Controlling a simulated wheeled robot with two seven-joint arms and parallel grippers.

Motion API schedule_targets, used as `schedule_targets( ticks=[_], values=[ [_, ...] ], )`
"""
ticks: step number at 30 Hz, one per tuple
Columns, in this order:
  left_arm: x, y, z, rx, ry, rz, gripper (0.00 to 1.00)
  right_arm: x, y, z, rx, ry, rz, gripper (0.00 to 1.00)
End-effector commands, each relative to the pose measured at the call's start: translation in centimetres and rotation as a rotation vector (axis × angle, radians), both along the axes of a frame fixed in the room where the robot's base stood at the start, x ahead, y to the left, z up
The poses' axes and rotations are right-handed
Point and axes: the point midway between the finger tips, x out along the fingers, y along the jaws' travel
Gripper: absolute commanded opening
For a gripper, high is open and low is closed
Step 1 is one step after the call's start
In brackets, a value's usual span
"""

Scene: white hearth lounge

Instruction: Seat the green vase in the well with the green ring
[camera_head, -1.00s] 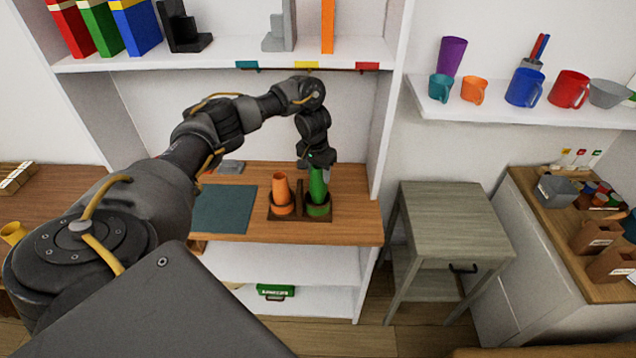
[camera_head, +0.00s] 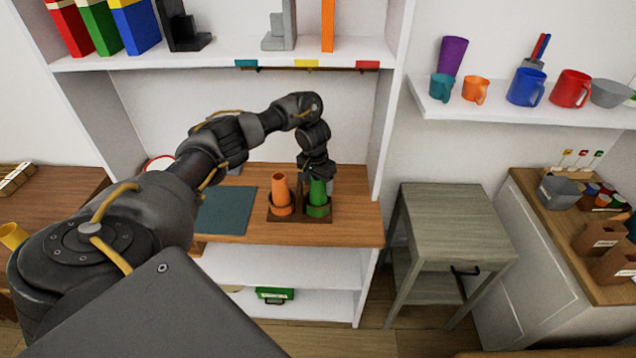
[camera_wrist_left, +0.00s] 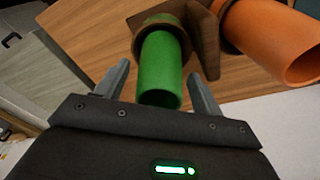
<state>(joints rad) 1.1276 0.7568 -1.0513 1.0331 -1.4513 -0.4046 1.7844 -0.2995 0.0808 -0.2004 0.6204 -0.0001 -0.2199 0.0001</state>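The green vase (camera_head: 317,190) stands in the right well of the small brown rack (camera_head: 299,216), at the green ring (camera_head: 318,211). It looks roughly upright; how deep it sits is hidden. In the left wrist view the green vase (camera_wrist_left: 160,72) has its open end toward the camera and its other end inside the brown holder (camera_wrist_left: 203,30). My left gripper (camera_head: 320,179) is over the vase's top. In the left wrist view my left gripper (camera_wrist_left: 161,85) is open, one finger on each side of the vase with visible gaps. My right gripper is out of view.
An orange vase (camera_head: 280,190) stands in the rack's left well, close beside the green one. A dark teal mat (camera_head: 226,211) lies left of the rack. A shelf (camera_head: 230,55) overhangs behind, and a white side panel (camera_head: 385,110) rises to the right.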

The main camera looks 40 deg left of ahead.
Motion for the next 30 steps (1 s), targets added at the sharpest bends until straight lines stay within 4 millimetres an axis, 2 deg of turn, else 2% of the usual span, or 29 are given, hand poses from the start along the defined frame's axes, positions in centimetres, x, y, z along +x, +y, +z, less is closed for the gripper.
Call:
schedule_targets(
  ticks=[7,15,21,25,30],
  values=[
    [0.1,0.0,0.6,0.000,-0.002,0.000,0.68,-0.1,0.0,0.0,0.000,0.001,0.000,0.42],
    [-0.5,0.1,6.0,0.003,-0.005,-0.002,0.68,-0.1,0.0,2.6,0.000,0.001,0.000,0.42],
    [-1.0,0.0,9.7,0.001,-0.004,-0.001,0.68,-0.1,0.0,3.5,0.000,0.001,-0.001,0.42],
    [-1.2,-0.1,11.3,0.001,-0.003,-0.001,0.68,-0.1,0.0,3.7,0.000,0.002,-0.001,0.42],
    [-1.4,-0.1,12.2,0.000,0.000,0.001,0.68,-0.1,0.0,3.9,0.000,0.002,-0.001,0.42]
  ],
)
